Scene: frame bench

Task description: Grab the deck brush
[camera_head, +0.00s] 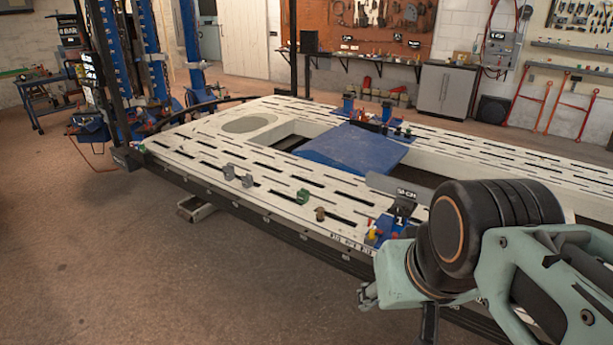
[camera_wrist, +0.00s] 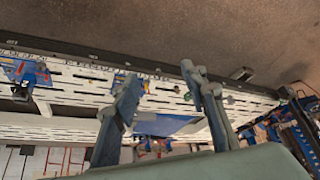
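I cannot make out a deck brush in either view. My gripper (camera_wrist: 160,74) shows in the wrist view with its two fingers spread apart and nothing between them. The white slotted frame bench (camera_head: 180,146) lies beyond the fingers; it also shows in the wrist view (camera_wrist: 70,95). In the head view my arm fills the lower right and hides part of the bench's near right side.
A blue plate (camera_head: 350,150) lies across the bench opening. Small grey blocks (camera_head: 247,180), a green block (camera_head: 303,196) and a blue clamp (camera_head: 400,212) stand along the near side. Blue posts (camera_head: 110,60) rise at left. The floor at lower left (camera_head: 120,270) is clear.

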